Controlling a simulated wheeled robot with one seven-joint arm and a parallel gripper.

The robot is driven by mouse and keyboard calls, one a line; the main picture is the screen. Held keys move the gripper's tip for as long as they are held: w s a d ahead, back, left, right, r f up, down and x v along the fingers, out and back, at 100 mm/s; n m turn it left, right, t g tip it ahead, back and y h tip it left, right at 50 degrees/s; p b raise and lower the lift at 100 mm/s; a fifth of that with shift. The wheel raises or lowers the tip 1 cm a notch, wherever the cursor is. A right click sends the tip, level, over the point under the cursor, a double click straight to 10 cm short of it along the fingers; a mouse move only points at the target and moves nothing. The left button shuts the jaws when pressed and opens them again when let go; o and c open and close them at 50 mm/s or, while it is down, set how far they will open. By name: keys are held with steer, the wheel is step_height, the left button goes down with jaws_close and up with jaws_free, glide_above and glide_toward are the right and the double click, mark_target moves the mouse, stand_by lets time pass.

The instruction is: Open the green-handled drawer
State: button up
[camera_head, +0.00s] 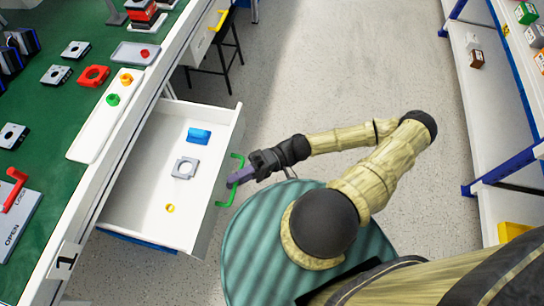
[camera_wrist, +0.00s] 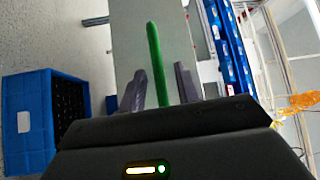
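The white drawer (camera_head: 120,205) stands pulled out from the bench, showing its inside. Its green handle (camera_head: 238,165) is on the front face, toward my arm. My gripper (camera_head: 236,180) is at the handle, beside its middle. In the wrist view, the green handle (camera_wrist: 156,55) runs up between the two grey fingers of my gripper (camera_wrist: 159,80). Gaps show on both sides of the handle, so the fingers are open around it. The drawer front (camera_wrist: 185,35) shows pale behind the handle.
The drawer holds a blue block (camera_head: 199,136), a grey square part (camera_head: 184,167) and a small yellow ring (camera_head: 170,208). A yellow-handled drawer (camera_head: 203,42) and a dark stool (camera_head: 228,50) are farther back.

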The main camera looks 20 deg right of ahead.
steer(key=w+d+f, duration=0.2)
steer(key=d, duration=1.5)
steer(key=shift+w+f+p, duration=0.15)
steer(key=shift+p, duration=0.15)
steer(key=shift+a, duration=0.15)
steer(key=w+a+r+m+t+h, duration=0.2)
steer(key=a+r+t+h, duration=0.15)
steer(key=r+h, duration=0.6)
steer(key=w+a+r+m+t+h, duration=0.15)
steer(key=a+r+h, duration=0.25)
steer(key=r+h, duration=0.55)
step_height(320, 180, up, 26)
steer(key=p, duration=2.7)
steer(key=shift+w, duration=0.35)
